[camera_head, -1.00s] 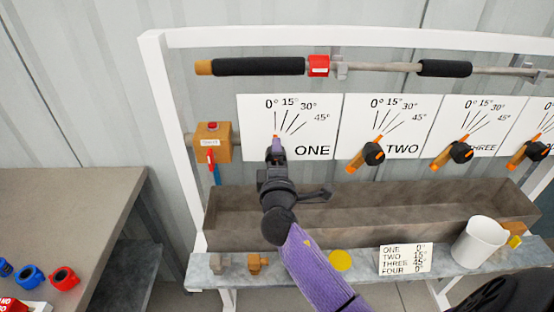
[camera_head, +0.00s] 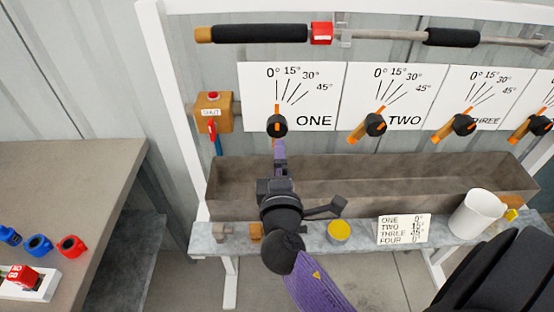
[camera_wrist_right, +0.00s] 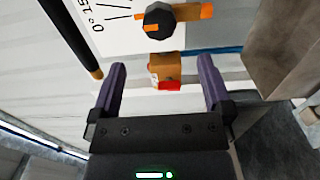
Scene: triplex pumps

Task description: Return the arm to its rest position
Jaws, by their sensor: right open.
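My right gripper (camera_head: 279,155) is below the valve ONE knob (camera_head: 277,125) in the head view, apart from it, in front of the trough. In the right wrist view the gripper (camera_wrist_right: 160,88) is open with two purple fingers and nothing between them. The knob of valve ONE (camera_wrist_right: 160,20) shows above the fingers there. Its orange pointer stands upright near 0° in the head view. My left gripper is not in view; a dark part of my body shows at the lower right of the head view.
A brown trough (camera_head: 225,190) runs along the frame, with a grey shelf (camera_head: 365,246) below. The shelf bears a white cup (camera_head: 477,214), a yellow disc (camera_head: 339,231) and a setting card (camera_head: 403,229). An orange box (camera_head: 213,112) with a red lever is left of panel ONE. A table (camera_head: 75,180) stands at left.

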